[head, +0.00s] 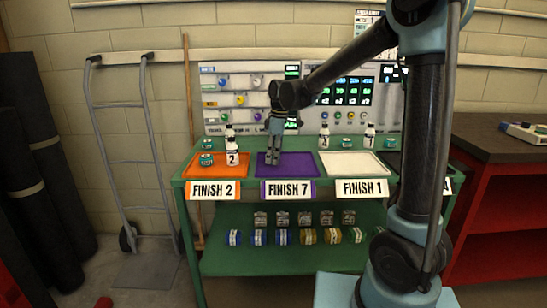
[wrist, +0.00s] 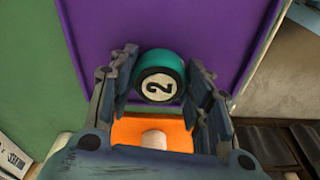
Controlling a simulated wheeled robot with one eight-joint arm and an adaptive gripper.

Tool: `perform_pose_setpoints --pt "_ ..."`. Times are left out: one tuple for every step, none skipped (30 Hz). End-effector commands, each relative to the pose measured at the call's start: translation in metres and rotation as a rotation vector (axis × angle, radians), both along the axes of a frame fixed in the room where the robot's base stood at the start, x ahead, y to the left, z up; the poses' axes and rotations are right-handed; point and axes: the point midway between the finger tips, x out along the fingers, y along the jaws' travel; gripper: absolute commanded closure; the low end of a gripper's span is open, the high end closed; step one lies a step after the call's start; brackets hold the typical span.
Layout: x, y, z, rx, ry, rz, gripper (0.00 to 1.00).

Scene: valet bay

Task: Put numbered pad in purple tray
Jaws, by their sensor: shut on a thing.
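The purple tray (head: 296,163) sits in the middle of the green bench, behind a card reading FINISH 7. It also fills much of the wrist view (wrist: 215,30). My gripper (head: 273,160) points down over this tray. In the wrist view its fingers (wrist: 160,88) are on both sides of a round teal pad (wrist: 147,61) with a white face marked 2, and they are shut on it. The pad is over the purple surface; I cannot tell whether it touches it. In the head view I cannot make out the held pad at the fingers.
The orange tray (head: 190,171) at left holds a teal pad (head: 206,160) and a white bottle marked 2 (head: 232,154). The white tray (head: 350,170) at right looks empty. Bottles and pads stand behind the trays, before a panel (head: 233,97). Several cans and rolls fill the lower shelf.

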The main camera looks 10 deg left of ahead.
Motion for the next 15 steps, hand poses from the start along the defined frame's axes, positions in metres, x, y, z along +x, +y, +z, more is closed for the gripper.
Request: perform_pose_setpoints --pt "0.0001 -0.0001 -0.0039 0.000 0.000 0.000 0.71" --pt "-0.0001 -0.0002 -0.0050 0.000 0.000 0.000 0.71" --pt "-0.0001 -0.0003 -0.0053 0.000 0.000 0.000 0.71" --pt "-0.0001 -0.0003 -0.0052 0.000 0.000 0.000 0.71" --pt "0.0000 -0.0003 -0.0050 0.000 0.000 0.000 0.71" --pt "0.0000 -0.0003 -0.0049 0.000 0.000 0.000 0.71" --pt "0.0001 -0.0003 -0.0049 0.000 0.000 0.000 0.71" --pt "0.0001 -0.0003 -0.0049 0.000 0.000 0.000 0.71" --pt "0.0000 -0.0003 -0.0052 0.000 0.000 0.000 0.71" --pt "0.0000 -0.0002 -0.0058 0.000 0.000 0.000 0.71" --pt "0.0001 -0.0002 -0.0065 0.000 0.000 0.000 0.71" --pt "0.0001 -0.0002 -0.0066 0.000 0.000 0.000 0.50" --pt "0.0001 -0.0002 -0.0065 0.000 0.000 0.000 0.44" --pt "0.0001 -0.0002 -0.0065 0.000 0.000 0.000 0.37" --pt "0.0001 -0.0002 -0.0065 0.000 0.000 0.000 0.35"
